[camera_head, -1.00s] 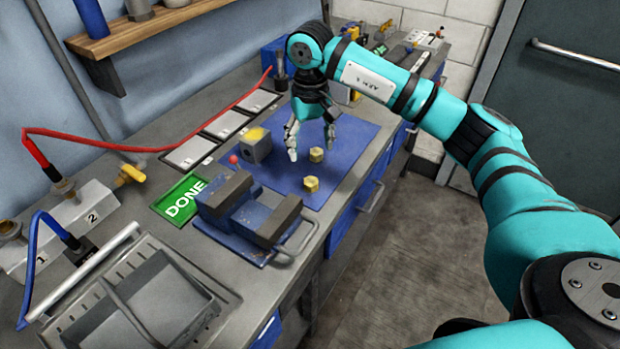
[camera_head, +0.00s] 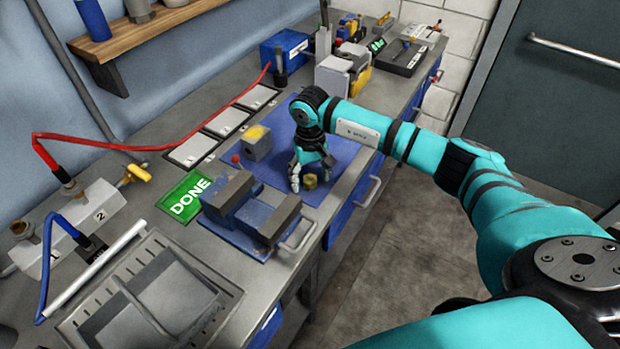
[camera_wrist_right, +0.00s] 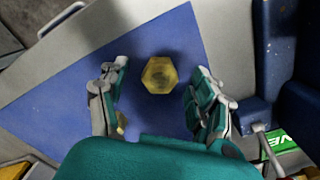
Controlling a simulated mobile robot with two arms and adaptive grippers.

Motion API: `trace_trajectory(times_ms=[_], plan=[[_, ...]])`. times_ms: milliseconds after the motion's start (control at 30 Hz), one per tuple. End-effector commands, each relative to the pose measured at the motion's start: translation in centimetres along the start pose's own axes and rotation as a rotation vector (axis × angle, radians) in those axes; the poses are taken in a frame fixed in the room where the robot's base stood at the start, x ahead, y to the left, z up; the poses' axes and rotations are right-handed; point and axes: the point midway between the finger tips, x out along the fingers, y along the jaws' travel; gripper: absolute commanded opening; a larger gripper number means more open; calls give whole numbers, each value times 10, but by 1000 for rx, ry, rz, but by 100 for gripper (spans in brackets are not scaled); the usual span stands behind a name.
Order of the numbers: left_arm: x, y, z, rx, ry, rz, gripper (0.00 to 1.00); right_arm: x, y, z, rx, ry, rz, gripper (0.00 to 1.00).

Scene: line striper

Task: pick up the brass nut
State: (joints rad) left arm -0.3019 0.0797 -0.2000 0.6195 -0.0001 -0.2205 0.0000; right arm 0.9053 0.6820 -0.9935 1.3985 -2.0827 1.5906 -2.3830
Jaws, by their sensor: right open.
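A brass nut (camera_head: 310,182) with a hexagonal outline lies on the blue mat (camera_head: 274,174). In the right wrist view the nut (camera_wrist_right: 159,75) lies between the two fingertips, with a gap on each side. My right gripper (camera_head: 311,174) points down over the mat, open and empty. It also shows open in the right wrist view (camera_wrist_right: 160,82). A second brass-coloured piece (camera_wrist_right: 121,122) shows partly behind the left-hand finger in the wrist view; the hand hides it in the head view. My left gripper is not in view.
A blue-grey vise (camera_head: 250,212) stands in front of the mat, close to the gripper. A grey block with a yellow top (camera_head: 257,143) stands on the mat's left side. A green DONE sign (camera_head: 188,197) and a divided grey tray (camera_head: 150,300) lie on the bench.

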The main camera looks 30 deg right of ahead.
Motion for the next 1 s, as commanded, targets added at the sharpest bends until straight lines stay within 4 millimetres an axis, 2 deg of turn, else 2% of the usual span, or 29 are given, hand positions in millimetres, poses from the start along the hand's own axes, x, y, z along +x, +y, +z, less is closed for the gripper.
trace_trajectory(times_ms=[100,500,600,867,1000], plan=[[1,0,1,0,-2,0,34,0,0,0,0,0,0,65],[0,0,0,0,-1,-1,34,0,0,0,0,0,0,12],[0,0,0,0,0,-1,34,-1,0,0,0,1,0,2],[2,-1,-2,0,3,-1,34,-4,0,-1,0,3,-1,2],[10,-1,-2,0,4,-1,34,-22,0,-2,-1,7,-1,2]])
